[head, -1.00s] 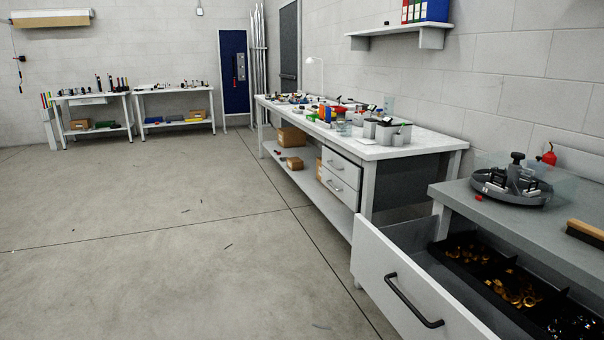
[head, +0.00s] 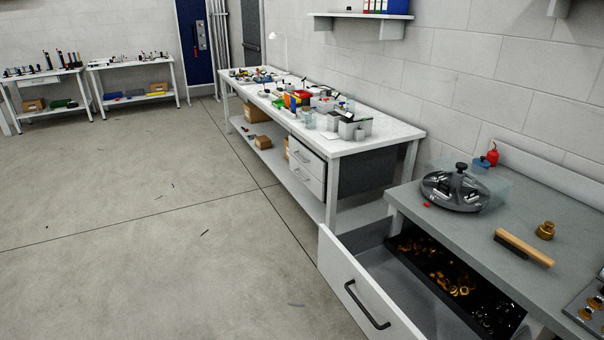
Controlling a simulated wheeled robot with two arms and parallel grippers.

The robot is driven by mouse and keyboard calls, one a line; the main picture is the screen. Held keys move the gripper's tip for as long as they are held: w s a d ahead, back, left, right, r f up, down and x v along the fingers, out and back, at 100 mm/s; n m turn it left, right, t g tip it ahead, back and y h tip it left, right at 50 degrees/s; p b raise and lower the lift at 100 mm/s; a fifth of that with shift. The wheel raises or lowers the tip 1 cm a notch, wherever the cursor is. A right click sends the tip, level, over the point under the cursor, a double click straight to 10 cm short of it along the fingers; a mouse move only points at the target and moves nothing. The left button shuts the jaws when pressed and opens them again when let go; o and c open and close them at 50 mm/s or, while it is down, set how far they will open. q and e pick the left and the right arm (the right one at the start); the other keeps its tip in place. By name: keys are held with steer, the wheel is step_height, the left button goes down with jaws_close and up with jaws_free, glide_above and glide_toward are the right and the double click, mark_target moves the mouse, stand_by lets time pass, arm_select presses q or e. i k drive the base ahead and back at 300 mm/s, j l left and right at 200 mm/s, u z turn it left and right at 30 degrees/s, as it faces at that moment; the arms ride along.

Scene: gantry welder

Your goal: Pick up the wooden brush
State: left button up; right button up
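The wooden brush (head: 525,247) lies on the grey top of the near workbench (head: 472,259) at the right of the head view. It has a light wooden handle and dark bristles along its left side. It lies at a slant, apart from the things around it. Neither of my grippers shows in the head view.
An open drawer (head: 347,291) with brass and dark small parts juts out below the bench top. A round grey tray (head: 455,190), a brass piece (head: 545,230) and a red bottle (head: 492,154) stand on the bench. The floor (head: 150,240) at the left is clear.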

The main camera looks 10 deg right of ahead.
mark_target(505, 239)
steer(key=z, duration=1.5)
steer(key=i+u, duration=0.3)
steer(key=i, duration=0.15)
